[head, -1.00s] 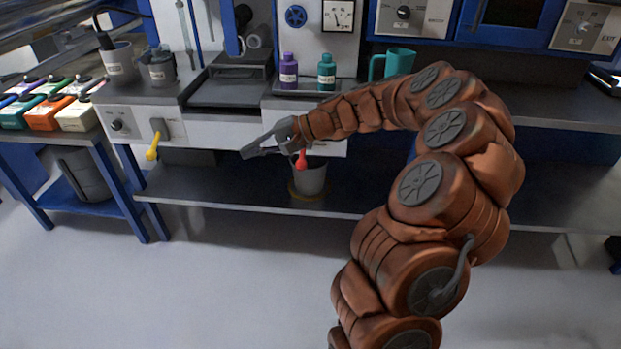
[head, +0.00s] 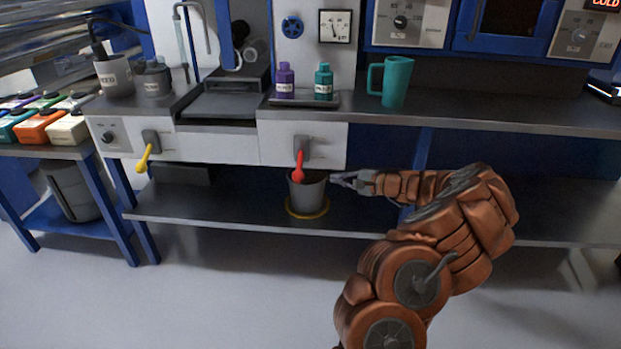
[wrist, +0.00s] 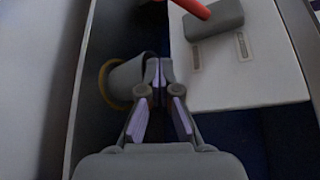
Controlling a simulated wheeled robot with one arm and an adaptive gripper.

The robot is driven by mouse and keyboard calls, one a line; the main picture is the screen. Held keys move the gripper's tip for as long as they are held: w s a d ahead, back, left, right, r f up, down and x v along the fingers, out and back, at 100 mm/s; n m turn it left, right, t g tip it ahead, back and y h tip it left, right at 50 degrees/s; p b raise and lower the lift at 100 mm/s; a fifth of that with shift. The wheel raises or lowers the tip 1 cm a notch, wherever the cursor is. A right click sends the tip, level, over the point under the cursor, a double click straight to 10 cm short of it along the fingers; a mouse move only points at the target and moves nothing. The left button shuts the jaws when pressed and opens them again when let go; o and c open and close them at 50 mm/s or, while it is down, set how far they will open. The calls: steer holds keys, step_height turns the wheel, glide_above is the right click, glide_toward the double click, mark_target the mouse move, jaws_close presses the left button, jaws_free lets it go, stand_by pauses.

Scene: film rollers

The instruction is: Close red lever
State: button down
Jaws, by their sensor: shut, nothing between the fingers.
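The red lever (head: 299,168) hangs down from a grey mount (head: 302,147) on the white front panel of the bench, its knob at the lower end. In the wrist view the red lever (wrist: 192,8) shows in part at the top edge, with its grey mount (wrist: 214,19) beside it. My gripper (head: 334,178) is to the right of the lever and a little lower, apart from it. Its fingertips (wrist: 159,70) are together in the wrist view, with nothing between them.
A grey bucket (head: 307,193) on a yellow ring stands on the lower shelf (head: 230,205) just below the lever. A yellow lever (head: 143,158) is farther left. Purple (head: 285,80) and teal bottles (head: 324,82) and a teal mug (head: 391,81) stand on the bench above.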

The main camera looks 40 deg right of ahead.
mark_target(299, 168)
steer(key=b+x, duration=0.2)
steer(key=x, duration=0.8)
steer(key=shift+s+a+r+b, duration=0.3)
steer(key=shift+s+a+r, duration=0.2)
steer(key=shift+a, duration=0.25)
steer(key=shift+s+a+r+b, duration=0.25)
steer(key=shift+s+a+r, duration=0.3)
steer(key=shift+a, duration=0.15)
steer(key=shift+a, duration=0.1)
